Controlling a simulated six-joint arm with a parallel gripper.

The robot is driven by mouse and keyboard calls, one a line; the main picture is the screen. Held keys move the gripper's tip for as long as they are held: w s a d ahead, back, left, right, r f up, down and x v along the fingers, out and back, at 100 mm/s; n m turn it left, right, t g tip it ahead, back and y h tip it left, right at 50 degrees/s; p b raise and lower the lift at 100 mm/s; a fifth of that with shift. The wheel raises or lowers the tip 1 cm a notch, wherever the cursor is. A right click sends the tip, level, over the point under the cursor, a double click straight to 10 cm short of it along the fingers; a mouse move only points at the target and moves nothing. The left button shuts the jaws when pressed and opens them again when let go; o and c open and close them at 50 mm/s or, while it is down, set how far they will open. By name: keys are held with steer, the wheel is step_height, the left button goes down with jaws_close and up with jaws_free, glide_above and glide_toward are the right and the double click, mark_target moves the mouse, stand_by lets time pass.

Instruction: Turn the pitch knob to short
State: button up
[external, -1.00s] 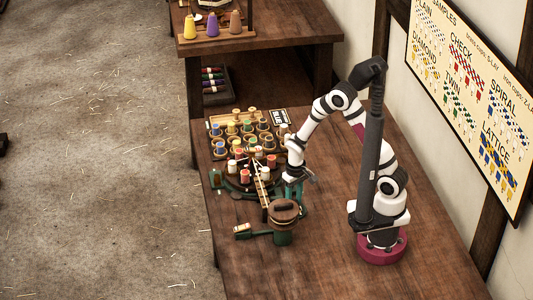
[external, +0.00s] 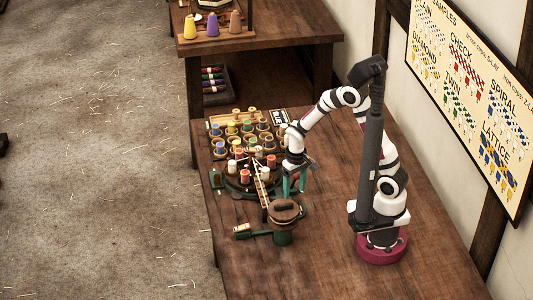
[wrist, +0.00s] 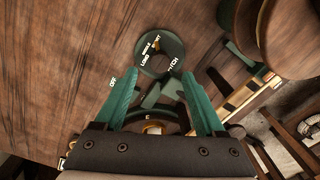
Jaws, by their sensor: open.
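The pitch dial (wrist: 160,52) is a dark green ring with pale lettering, including PITCH and LONG, at the top middle of the wrist view. My gripper (wrist: 161,80) has two teal fingers, spread apart and empty at the tips, just short of the dial in the picture. A green block (wrist: 163,92) shows between the fingers; whether they touch it I cannot tell. In the external view my gripper (external: 294,188) points down over the table beside the rope machine, and the dial is not clear there.
A round wooden-topped post (external: 284,212) stands close in front of my gripper. A carousel of bobbins (external: 245,178) and a tray of spools (external: 240,138) lie to the left and behind. The table (external: 330,255) is clear at the front.

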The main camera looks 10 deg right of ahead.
step_height(320, 180, up, 11)
steer(key=shift+f, duration=0.15)
steer(key=shift+d, duration=0.2)
steer(key=s+d+r+m, duration=0.2)
steer(key=d+m, duration=0.1)
steer(key=d, duration=0.5)
steer(key=s+d+r+m, duration=0.2)
steer(key=d+m, duration=0.1)
steer(key=d, duration=0.4)
steer(key=s+d+f+m+y, duration=0.1)
steer(key=s+d+m, duration=0.4)
steer(key=s, duration=0.1)
steer(key=shift+s+d+y, duration=0.3)
steer(key=shift+s, duration=0.05)
stand_by(0.7)
